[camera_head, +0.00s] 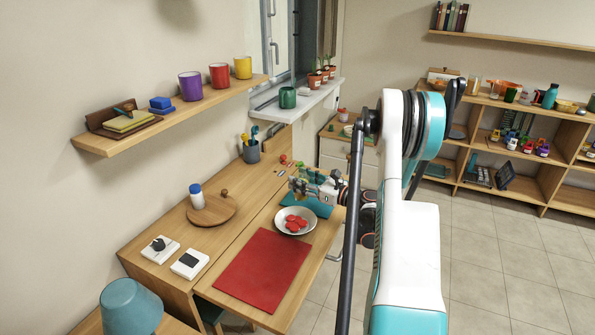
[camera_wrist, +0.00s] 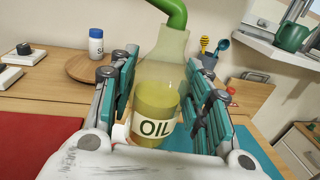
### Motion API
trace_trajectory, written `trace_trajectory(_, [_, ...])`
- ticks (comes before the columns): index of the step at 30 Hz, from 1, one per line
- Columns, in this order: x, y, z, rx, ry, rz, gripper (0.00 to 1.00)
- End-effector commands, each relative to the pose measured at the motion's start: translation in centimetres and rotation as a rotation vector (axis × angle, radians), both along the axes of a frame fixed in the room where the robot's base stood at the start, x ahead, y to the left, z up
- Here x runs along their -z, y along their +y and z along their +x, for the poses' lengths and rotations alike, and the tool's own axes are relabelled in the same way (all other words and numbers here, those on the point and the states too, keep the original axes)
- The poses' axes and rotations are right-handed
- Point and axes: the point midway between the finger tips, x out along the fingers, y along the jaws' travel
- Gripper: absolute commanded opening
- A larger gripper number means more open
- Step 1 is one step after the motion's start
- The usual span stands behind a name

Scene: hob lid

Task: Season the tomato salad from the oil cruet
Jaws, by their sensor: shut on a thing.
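The oil cruet (camera_wrist: 157,100) is a clear bottle with yellow-green oil, an "OIL" label and a bent green spout. It stands roughly upright in the wrist view. My gripper (camera_wrist: 165,110) is shut on its body, with teal-padded fingers on both sides. In the head view my gripper (camera_head: 314,188) is at the far side of the white salad bowl (camera_head: 308,228), over the teal mat (camera_head: 318,207). Red tomato pieces (camera_head: 296,222) lie in the bowl.
A red mat (camera_head: 262,270) lies in front of the bowl. A round wooden lid (camera_head: 214,212) with a white, blue-capped shaker (camera_head: 197,196) is to the left. A utensil cup (camera_head: 251,152) stands behind. A wall shelf (camera_head: 180,113) hangs above the desk.

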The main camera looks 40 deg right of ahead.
Motion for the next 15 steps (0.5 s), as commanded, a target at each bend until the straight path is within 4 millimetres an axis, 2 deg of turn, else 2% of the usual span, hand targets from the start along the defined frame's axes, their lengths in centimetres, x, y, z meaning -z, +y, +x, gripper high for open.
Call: trace_trajectory(15, [0.73,-0.04,-0.27,0.0,-0.014,-0.035,0.1])
